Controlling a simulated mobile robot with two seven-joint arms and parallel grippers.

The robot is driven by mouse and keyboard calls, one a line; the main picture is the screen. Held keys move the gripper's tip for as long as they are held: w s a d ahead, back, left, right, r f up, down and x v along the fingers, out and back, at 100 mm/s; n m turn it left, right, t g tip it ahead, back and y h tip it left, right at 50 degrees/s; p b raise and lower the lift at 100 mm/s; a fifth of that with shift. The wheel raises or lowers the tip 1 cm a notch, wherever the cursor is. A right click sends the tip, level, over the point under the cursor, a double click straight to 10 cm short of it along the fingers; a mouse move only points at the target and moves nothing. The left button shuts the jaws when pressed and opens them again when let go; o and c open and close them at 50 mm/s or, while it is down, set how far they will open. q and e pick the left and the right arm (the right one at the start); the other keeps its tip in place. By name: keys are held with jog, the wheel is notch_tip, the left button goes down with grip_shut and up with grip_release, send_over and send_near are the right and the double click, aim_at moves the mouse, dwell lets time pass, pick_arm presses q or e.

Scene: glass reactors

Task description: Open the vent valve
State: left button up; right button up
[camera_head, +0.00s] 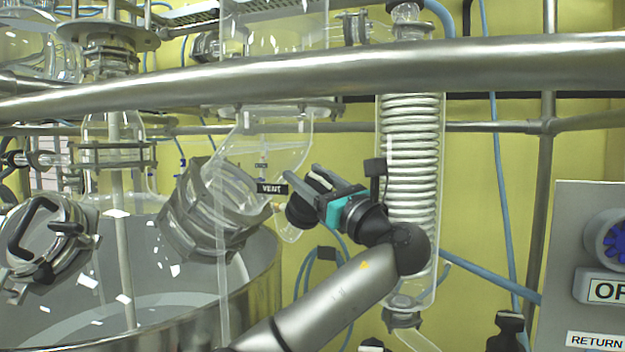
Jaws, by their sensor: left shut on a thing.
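The black "VENT" label (272,188) hangs beside a clear glass fitting in the middle of the picture. The vent valve (300,212) shows as a dark rounded part just right of the label, partly covered by my gripper. My left gripper (312,190), with a teal band behind its fingers, points left at this spot and is shut on the vent valve. The exact contact and the valve's turn angle are hard to see. My right gripper is not in view.
A thick steel rail (480,65) crosses in front above the gripper. A glass coil condenser (410,140) stands close behind and right of my wrist. A large steel-rimmed vessel (262,275) is at lower left. A grey control panel (570,230) stands at right.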

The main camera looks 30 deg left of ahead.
pick_arm(q)
jog(key=n+g, duration=0.5)
jog(key=g, duration=0.1)
jog(key=shift+s+f+n+p, duration=0.1)
jog(key=shift+s+n+p, duration=0.2)
jog(key=shift+n, duration=0.1)
jog(key=shift+s+a+f+n+g+h+p, duration=0.15)
jog(key=shift+n+g+h+p, duration=0.25)
jog(key=shift+n+g, duration=0.75)
jog(key=shift+s+d+n+g+h+p, duration=0.15)
jog(key=shift+n+g+h+p, duration=0.2)
jog(key=shift+n+g, duration=0.8)
jog(key=shift+a+g, duration=0.1)
jog(key=shift+g, duration=0.3)
jog(key=o, duration=1.4)
jog(key=shift+t, duration=0.4)
